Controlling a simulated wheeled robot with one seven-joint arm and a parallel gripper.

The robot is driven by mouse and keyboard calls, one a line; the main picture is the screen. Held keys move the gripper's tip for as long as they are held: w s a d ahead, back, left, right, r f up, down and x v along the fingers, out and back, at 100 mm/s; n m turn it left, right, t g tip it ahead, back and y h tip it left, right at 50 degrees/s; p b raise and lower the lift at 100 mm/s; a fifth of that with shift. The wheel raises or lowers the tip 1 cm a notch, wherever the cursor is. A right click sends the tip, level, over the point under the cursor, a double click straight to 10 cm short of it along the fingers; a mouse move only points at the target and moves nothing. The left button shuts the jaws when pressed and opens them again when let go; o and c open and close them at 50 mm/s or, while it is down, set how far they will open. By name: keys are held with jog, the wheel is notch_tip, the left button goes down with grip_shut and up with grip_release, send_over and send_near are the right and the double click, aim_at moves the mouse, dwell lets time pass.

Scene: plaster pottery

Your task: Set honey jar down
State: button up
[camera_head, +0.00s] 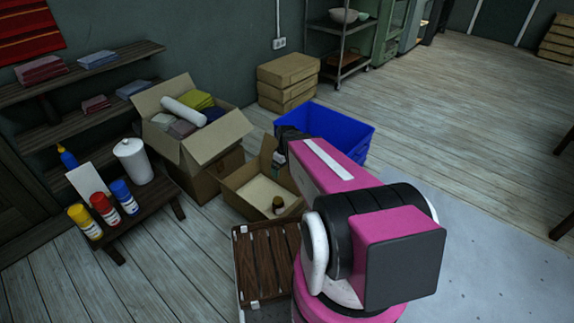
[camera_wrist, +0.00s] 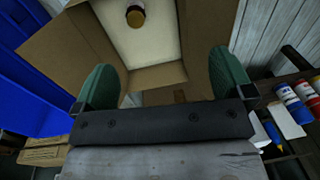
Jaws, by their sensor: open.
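The honey jar (camera_head: 278,205), small and dark amber with a dark lid, is inside the open cardboard box (camera_head: 236,203), near its front right side. In the wrist view the jar (camera_wrist: 135,16) shows at the top, on the pale box bottom and apart from my fingers. My gripper (camera_wrist: 162,65) is open, its two green fingers wide apart with nothing between them. It points toward the box (camera_wrist: 215,30). In the head view my pink arm hides most of the gripper and the box's right side.
A blue bin (camera_head: 345,130) stands behind my arm. A fuller cardboard box (camera_head: 222,130) is behind the open one. A slatted wooden crate (camera_head: 262,262) lies in front. A low bench (camera_head: 150,200) at left holds paint bottles and a white canister. Floor at right is clear.

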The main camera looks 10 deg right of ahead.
jog(key=s+r+m+h, duration=0.1)
jog(key=s+r+m, duration=0.6)
jog(key=r, duration=0.3)
jog(key=shift+s+a, duration=0.2)
jog(key=shift+s, duration=0.6)
